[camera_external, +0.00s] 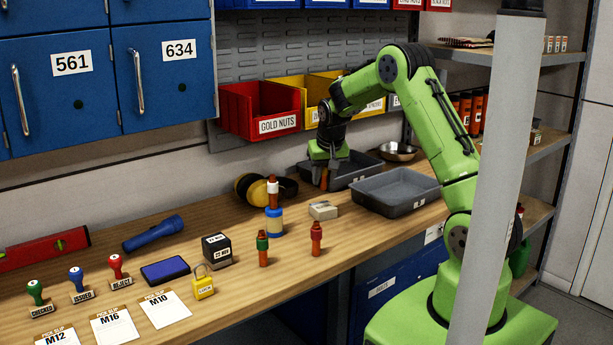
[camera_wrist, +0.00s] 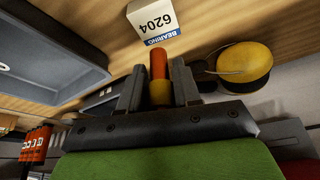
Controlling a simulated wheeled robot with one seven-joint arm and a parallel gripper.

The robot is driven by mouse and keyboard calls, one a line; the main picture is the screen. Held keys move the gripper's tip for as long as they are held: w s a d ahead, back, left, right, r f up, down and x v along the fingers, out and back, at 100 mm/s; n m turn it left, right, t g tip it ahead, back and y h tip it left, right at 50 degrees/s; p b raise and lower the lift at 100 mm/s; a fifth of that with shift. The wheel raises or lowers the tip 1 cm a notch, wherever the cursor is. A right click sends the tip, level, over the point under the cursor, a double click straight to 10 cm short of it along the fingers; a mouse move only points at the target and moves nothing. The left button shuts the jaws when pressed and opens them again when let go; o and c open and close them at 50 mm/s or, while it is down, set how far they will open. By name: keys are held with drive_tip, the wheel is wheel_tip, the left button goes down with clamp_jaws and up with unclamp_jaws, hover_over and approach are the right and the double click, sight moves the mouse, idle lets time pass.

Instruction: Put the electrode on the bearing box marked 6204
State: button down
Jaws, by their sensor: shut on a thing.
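The electrode (camera_wrist: 159,66), an orange-red rod with a yellow band, is between the fingers of my gripper (camera_wrist: 159,90) in the wrist view. My gripper is shut on it. In the external view my gripper (camera_external: 325,177) is above the back of the bench, beside the grey trays, with a little of the electrode showing. The bearing box (camera_wrist: 155,20), white with a blue edge and marked 6204, lies just beyond the electrode's tip in the wrist view. In the external view the small pale box (camera_external: 323,210) stands on the bench in front of my gripper, its top bare.
A grey tray (camera_external: 397,191) stands right of the box. Yellow ear muffs (camera_external: 252,189) lie to its left. A blue-and-white jar (camera_external: 275,222) carries a white-banded electrode. A red electrode (camera_external: 316,240) and a green-banded one (camera_external: 263,249) stand near the front edge.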

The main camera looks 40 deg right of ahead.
sight(324, 183)
drive_tip(key=shift+f+b, duration=0.3)
drive_tip(key=shift+f, duration=2.2)
drive_tip(key=c, duration=0.8)
unclamp_jaws()
drive_tip(key=shift+r, duration=0.4)
drive_tip(key=p+v, duration=0.1)
drive_tip(key=v, duration=1.1)
drive_tip(key=s+a+r+n+t+y, duration=0.15)
drive_tip(key=s+r, duration=0.25)
drive_tip(key=s, duration=0.4)
drive_tip(key=s+a+r+n+h, duration=0.1)
drive_tip(key=s+a+r, duration=0.2)
drive_tip(key=s+r, duration=0.35)
drive_tip(key=s+f, duration=0.1)
drive_tip(key=s, duration=0.4)
drive_tip(key=s+a+f+n+y, duration=0.1)
drive_tip(key=s, duration=0.4)
drive_tip(key=s+a+f+n, duration=0.1)
drive_tip(key=s, duration=0.5)
drive_tip(key=shift+a, duration=0.1)
